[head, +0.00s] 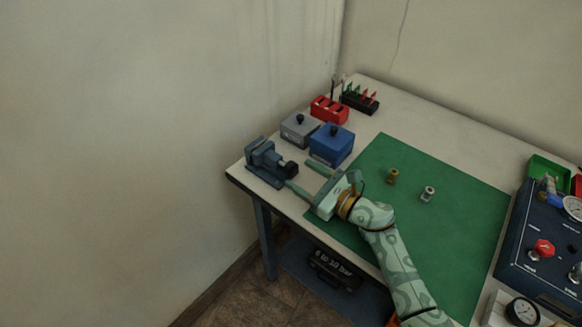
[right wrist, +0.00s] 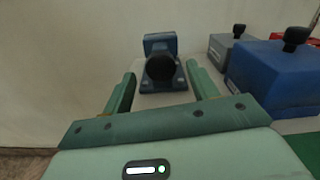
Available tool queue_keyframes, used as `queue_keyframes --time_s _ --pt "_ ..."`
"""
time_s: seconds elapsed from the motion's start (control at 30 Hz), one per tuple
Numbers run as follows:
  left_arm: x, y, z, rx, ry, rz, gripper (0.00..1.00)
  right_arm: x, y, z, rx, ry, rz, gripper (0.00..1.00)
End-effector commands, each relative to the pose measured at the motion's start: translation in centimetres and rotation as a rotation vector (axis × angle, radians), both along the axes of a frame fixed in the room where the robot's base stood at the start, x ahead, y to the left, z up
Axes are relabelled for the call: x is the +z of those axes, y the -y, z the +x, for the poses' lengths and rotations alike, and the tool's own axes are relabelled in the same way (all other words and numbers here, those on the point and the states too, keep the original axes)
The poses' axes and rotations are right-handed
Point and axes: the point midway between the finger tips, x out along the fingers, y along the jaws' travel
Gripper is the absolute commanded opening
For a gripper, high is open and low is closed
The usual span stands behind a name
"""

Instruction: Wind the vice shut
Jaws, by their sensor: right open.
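The blue-grey vice (head: 262,158) stands at the left corner of the table. Its black round knob (head: 291,169) faces my right gripper. In the right wrist view the vice (right wrist: 160,42) is straight ahead, with the black knob (right wrist: 161,68) centred between the fingers and beyond their tips. My right gripper (head: 303,174) is open and empty, its two green fingers pointing at the vice; in the right wrist view its fingertips (right wrist: 160,72) stand wide on either side of the knob. I cannot tell whether the vice jaws touch. My left gripper is not in view.
A blue box (head: 331,145) and a grey box (head: 300,128), both with black knobs, stand close beside the vice. A red rack (head: 330,109) and a black rack (head: 360,99) are behind. A blue panel (head: 545,245) is at right.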

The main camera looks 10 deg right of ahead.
Motion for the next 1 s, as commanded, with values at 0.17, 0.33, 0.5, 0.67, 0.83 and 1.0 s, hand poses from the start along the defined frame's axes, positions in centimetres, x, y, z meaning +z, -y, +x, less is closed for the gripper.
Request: queue_keyframes --time_s 0.17,0.33,0.5,0.67,0.83,1.0 --pt "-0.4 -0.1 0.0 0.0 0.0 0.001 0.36 -0.1 -1.9 2.5 -0.001 0.0 0.002 0.59" --pt "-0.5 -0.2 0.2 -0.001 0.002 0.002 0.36 -0.1 -2.7 3.6 -0.001 -0.001 0.002 0.59" --pt "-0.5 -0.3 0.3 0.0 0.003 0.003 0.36 0.0 -2.9 3.7 0.0 -0.001 0.001 0.59" --pt "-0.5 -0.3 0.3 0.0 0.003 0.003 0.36 0.0 -2.9 3.7 0.0 -0.001 0.001 0.48" --pt "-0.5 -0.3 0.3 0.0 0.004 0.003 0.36 0.0 -2.9 3.7 0.0 -0.001 0.002 0.14" --pt "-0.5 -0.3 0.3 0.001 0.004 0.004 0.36 0.0 -2.8 3.7 0.0 -0.006 0.007 0.14"
